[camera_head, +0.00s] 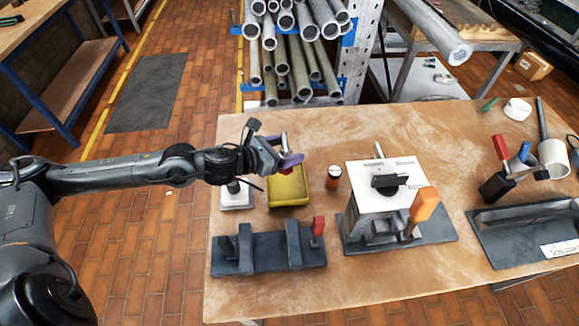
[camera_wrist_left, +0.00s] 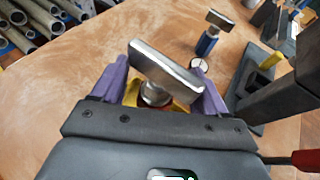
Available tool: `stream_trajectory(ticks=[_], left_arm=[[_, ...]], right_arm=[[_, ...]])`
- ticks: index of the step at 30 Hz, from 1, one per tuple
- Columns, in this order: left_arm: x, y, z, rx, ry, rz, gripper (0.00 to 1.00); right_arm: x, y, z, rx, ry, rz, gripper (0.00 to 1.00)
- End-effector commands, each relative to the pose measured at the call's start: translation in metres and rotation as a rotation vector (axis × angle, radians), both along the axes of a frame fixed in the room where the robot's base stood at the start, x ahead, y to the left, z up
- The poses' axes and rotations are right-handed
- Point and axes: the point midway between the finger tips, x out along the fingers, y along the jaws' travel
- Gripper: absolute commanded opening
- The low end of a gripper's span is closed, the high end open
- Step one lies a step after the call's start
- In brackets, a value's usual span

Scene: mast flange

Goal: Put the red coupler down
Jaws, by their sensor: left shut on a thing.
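My left gripper (camera_head: 288,160) has purple fingers and hangs over the yellow tray (camera_head: 288,200) in the head view. In the left wrist view the gripper (camera_wrist_left: 162,92) is shut around the red coupler (camera_wrist_left: 165,70), whose shiny metal crossbar and round stem face the camera. Only a little red shows below the stem; the rest is hidden by the fingers and the crossbar. Yellow shows beneath it. I cannot tell whether the coupler touches the tray. My right gripper is in neither view.
A dark clamp base (camera_head: 270,253) lies in front. A blue-bodied coupler (camera_wrist_left: 207,42) stands apart in the wrist view. The table's back left is clear.

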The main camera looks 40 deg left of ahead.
Motion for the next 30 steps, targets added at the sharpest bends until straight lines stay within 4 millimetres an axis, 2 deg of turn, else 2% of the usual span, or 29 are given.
stream_trajectory(ticks=[3, 11, 19, 30], left_arm=[[0.000, 0.000, -0.017, -0.004, -0.003, 0.000, 0.03], [0.001, 0.000, -0.032, -0.002, -0.004, 0.000, 0.03], [0.001, 0.000, -0.062, -0.002, -0.003, 0.000, 0.03], [0.001, 0.000, -0.065, 0.000, -0.005, 0.000, 0.03]], right_arm=[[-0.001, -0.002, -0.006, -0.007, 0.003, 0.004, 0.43], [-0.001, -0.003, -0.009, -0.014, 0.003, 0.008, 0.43], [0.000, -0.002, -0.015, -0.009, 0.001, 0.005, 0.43], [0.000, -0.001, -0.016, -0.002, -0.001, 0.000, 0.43]])
